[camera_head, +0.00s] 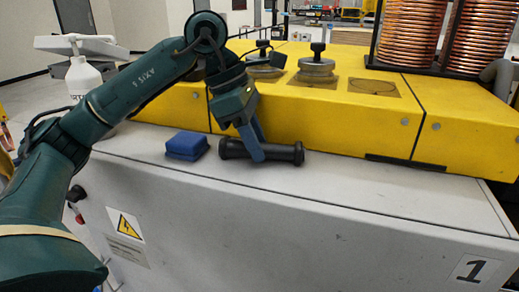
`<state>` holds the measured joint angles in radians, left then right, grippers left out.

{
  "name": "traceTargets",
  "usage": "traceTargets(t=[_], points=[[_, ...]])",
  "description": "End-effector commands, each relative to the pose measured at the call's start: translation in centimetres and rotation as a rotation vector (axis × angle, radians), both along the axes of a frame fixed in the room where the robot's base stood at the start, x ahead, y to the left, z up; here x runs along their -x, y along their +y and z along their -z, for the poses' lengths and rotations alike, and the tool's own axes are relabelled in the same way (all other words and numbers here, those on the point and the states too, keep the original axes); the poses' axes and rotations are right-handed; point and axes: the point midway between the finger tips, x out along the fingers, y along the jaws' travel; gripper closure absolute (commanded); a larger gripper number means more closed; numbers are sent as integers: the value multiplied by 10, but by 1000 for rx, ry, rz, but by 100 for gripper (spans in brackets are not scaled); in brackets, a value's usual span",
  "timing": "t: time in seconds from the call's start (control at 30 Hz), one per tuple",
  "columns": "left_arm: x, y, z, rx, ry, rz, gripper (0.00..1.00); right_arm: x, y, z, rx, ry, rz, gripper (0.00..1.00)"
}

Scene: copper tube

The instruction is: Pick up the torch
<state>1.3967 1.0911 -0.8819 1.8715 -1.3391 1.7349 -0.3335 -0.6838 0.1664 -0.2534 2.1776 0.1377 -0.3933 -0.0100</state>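The torch (285,153), a black cylinder with thicker ends, lies on its side on the grey top of the cabinet, in front of the yellow block. My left gripper (256,150) points down at the torch from above. One blue finger crosses in front of the torch near its middle. The other finger is hidden, so I cannot tell whether the fingers press on it. The torch appears to rest on the surface. My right gripper is out of view.
The yellow block (340,115) stands close behind, carrying knobbed discs (317,68) and copper coils (411,32). A white bottle (83,75) stands behind my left arm. The grey cabinet top (390,188) is clear to the right.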

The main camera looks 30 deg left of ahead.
Motion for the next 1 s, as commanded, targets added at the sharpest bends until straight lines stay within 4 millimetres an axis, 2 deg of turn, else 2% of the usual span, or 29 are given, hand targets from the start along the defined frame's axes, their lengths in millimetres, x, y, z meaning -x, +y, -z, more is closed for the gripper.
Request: traceTargets(t=[0.03,0.3,0.6,0.77,1.0], points=[[0,0,0,0,0,0,79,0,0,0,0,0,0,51],[0,0,0,0,0,0,100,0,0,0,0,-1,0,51],[0,0,-4,1,-2,1,100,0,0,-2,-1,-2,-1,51],[-1,-1,-29,3,-6,3,100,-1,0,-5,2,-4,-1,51],[0,-1,-78,3,-4,3,100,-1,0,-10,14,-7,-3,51]])
